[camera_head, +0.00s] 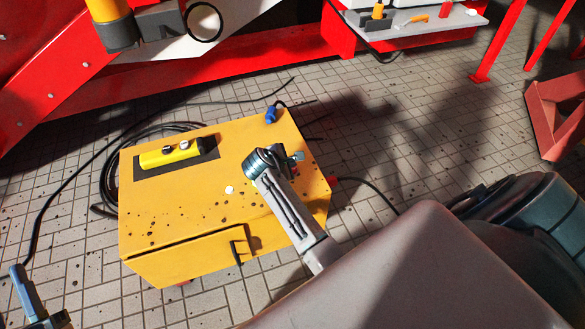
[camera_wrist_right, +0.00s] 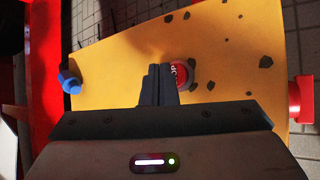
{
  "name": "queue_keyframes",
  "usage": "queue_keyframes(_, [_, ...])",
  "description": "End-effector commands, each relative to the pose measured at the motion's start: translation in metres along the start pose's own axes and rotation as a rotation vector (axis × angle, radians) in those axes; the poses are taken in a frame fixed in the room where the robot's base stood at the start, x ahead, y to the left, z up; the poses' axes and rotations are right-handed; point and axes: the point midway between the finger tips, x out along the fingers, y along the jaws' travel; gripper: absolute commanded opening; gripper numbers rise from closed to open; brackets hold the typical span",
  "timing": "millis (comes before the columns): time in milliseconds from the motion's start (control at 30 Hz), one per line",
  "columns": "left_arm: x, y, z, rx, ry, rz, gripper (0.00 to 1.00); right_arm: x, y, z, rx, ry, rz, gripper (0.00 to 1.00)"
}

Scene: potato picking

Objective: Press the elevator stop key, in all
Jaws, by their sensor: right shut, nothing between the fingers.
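The stop key, a red round button (camera_wrist_right: 182,73) with partly hidden white letters, sits on the yellow box (camera_wrist_right: 222,50). In the right wrist view my right gripper (camera_wrist_right: 160,70) is shut and empty, its fingertips just left of the button and covering part of its edge. Whether they touch it I cannot tell. In the head view my right gripper (camera_head: 282,157) is over the right part of the yellow box (camera_head: 190,220), and the button is hidden behind my arm there. Part of my left arm shows at the bottom left corner; its jaws are unclear.
A yellow pendant (camera_head: 170,154) lies on the box top. A blue plug (camera_head: 271,114) stands at the back edge, a red fitting (camera_wrist_right: 301,100) at one side. Black cables (camera_head: 115,170) lie around the box. Red machinery (camera_head: 260,60) stands behind; tiled floor is open at right.

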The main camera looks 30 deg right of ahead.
Motion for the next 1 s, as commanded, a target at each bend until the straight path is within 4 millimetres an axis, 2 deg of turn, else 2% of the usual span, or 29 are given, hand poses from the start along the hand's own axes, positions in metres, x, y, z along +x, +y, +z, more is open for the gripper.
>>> queue_keyframes(367, [0.0047,0.0000,-0.0086,0.000,0.002,0.000,0.36,0.0041,-0.0034,-0.0028,-0.002,-0.001,-0.001,0.00])
queue_keyframes(1000, [0.0046,-0.0001,-0.0080,0.000,0.000,0.000,0.36,0.0076,-0.0054,-0.0054,0.000,0.000,0.000,0.00])
